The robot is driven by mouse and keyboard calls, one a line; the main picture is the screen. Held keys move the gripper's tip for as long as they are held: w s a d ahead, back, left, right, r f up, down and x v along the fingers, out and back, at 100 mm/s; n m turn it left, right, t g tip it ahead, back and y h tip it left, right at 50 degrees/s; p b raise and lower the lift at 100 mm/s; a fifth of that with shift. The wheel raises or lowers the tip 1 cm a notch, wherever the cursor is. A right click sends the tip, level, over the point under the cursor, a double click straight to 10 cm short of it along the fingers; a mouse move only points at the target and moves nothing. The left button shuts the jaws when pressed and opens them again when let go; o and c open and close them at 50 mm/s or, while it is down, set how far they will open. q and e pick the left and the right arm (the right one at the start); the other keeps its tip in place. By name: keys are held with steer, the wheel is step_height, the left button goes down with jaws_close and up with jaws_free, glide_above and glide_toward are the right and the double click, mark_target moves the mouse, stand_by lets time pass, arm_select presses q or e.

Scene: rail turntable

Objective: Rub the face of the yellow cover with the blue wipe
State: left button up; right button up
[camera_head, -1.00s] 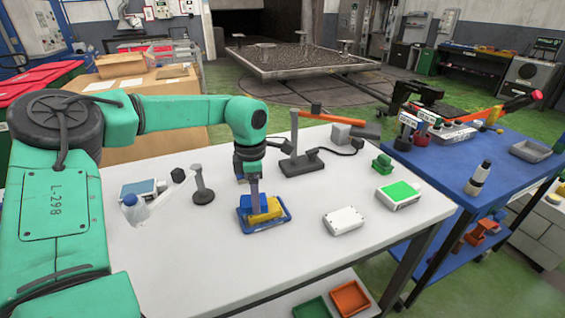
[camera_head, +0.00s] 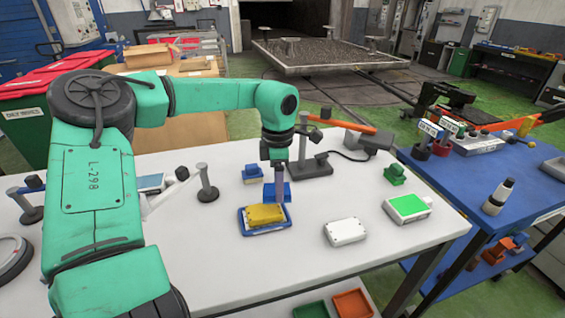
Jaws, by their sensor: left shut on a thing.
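The yellow cover (camera_head: 265,214) lies in a shallow blue tray (camera_head: 250,231) on the white table, its face upward. My left gripper (camera_head: 279,190) points down at the cover's far right corner and is shut on the blue wipe (camera_head: 286,194). The fingers hide part of the wipe. The wipe is at the far right edge of the tray; I cannot tell whether it touches the cover. Most of the cover's face shows bare. My right gripper is not in view.
A white box (camera_head: 345,232) and a green-topped box (camera_head: 407,208) stand to the right. A grey post (camera_head: 207,184) stands left. The table front is clear.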

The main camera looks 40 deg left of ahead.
arm_select(q)
steer(key=shift+r, duration=0.65)
step_height(320, 180, up, 3)
steer(key=shift+w+f+p, duration=0.1)
steer(key=shift+p, duration=1.15)
steer(key=shift+r, duration=0.3)
